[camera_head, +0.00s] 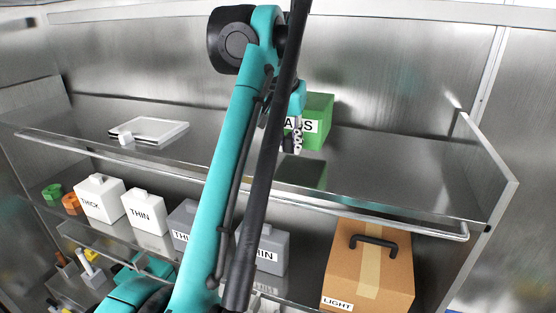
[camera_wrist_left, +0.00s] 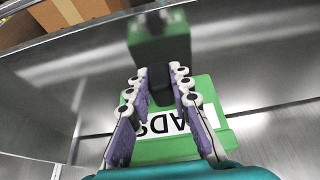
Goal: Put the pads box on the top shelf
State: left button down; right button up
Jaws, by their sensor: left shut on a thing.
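The pads box (camera_head: 320,105) is green with a white label of which "ADS" shows. It is over the top shelf (camera_head: 400,180), right of my left arm. My left gripper (camera_head: 293,138) is at its front side, shut on its dark handle. In the left wrist view, the fingers (camera_wrist_left: 162,80) close around the dark handle, with the green box (camera_wrist_left: 165,152) and its label behind them. A green reflection shows in the shelf just below the box. I cannot tell for sure whether the box touches the shelf. My right gripper is not in view.
A white tray-like object (camera_head: 160,131) lies on the top shelf at left. A rail (camera_head: 400,228) runs along its front edge, and a side panel (camera_head: 487,165) closes the right end. White and grey boxes and a brown "LIGHT" carton (camera_head: 340,270) stand below. The top shelf's right part is clear.

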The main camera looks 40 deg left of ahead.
aim_at(281, 171)
pick_arm(q)
jog(key=shift+s+a+f, duration=0.2)
jog(key=shift+s+a, duration=0.2)
jog(key=shift+a, duration=0.05)
jog(key=shift+s+a+f, duration=0.2)
jog(key=shift+s+a, duration=0.15)
jog(key=shift+a, duration=0.1)
jog(key=shift+s+f, duration=0.1)
jog(key=shift+f, duration=0.15)
jog(key=x, duration=0.2)
jog(key=p+x, duration=0.1)
jog(key=shift+s+d+f, duration=0.2)
jog(key=shift+d+f, duration=0.05)
jog(key=shift+d, duration=0.05)
jog(key=shift+f, duration=0.2)
jog(key=shift+s+a, duration=0.1)
jog(key=shift+s, duration=0.1)
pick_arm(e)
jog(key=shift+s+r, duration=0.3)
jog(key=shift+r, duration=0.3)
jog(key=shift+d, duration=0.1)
pick_arm(q)
jog(key=c, duration=1.4)
grip_release()
jog(key=shift+w+f, duration=0.1)
jog(key=shift+o, duration=0.2)
